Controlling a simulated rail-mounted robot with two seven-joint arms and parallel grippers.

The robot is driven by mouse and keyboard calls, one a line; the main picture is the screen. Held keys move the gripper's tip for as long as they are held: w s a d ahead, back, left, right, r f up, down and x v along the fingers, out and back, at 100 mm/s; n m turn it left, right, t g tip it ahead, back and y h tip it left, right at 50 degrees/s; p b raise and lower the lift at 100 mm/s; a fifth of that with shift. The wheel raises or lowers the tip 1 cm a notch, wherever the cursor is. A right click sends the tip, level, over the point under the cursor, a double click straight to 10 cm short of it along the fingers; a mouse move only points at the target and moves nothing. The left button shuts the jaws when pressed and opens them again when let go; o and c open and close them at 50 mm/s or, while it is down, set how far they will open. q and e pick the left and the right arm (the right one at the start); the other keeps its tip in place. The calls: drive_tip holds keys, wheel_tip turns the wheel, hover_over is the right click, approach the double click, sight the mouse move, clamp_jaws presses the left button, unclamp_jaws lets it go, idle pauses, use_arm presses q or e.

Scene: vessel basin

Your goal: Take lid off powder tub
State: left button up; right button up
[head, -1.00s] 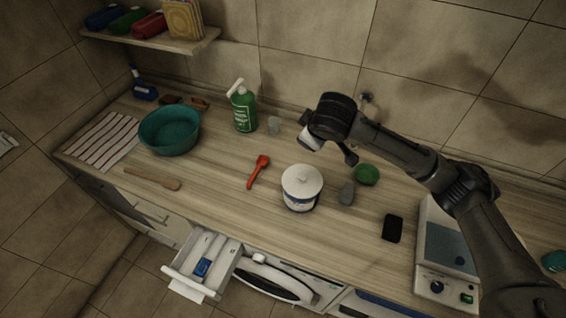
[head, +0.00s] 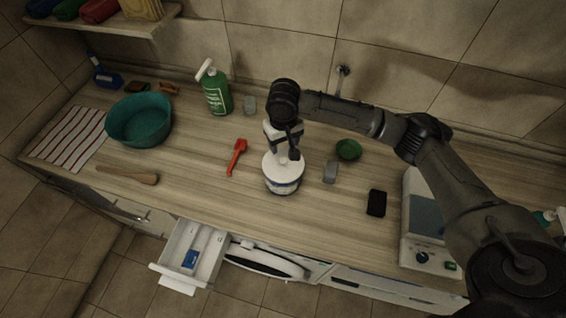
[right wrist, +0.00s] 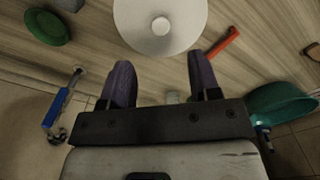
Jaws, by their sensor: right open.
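The powder tub (head: 284,186) stands upright on the wooden counter, a white tub with a blue band. Its round white lid (head: 279,166) with a small central knob is on it. In the right wrist view the lid (right wrist: 180,18) shows from above, its knob (right wrist: 161,25) just beyond the fingertips. My right gripper (head: 284,150) is over the tub, pointing down. In the right wrist view its two fingers (right wrist: 161,72) are spread apart with nothing between them. The arm hides part of the lid in the head view. My left gripper is not in view.
A red scoop (head: 238,155) lies left of the tub. A grey object (head: 330,172), a green bowl (head: 348,150) and a black item (head: 376,203) are to the right. A teal basin (head: 139,121) and green bottle (head: 215,92) stand left. A drawer (head: 190,253) is open in front.

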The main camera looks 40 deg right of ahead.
sight(283, 160)
wheel_tip(283, 160, down, 4)
drive_tip(key=shift+r, duration=0.2)
wheel_tip(283, 160, down, 4)
drive_tip(key=shift+f+p, duration=0.1)
drive_tip(key=shift+p, duration=0.7)
drive_tip(key=shift+f, duration=0.6)
drive_tip(key=c, duration=1)
drive_tip(key=shift+r, duration=0.1)
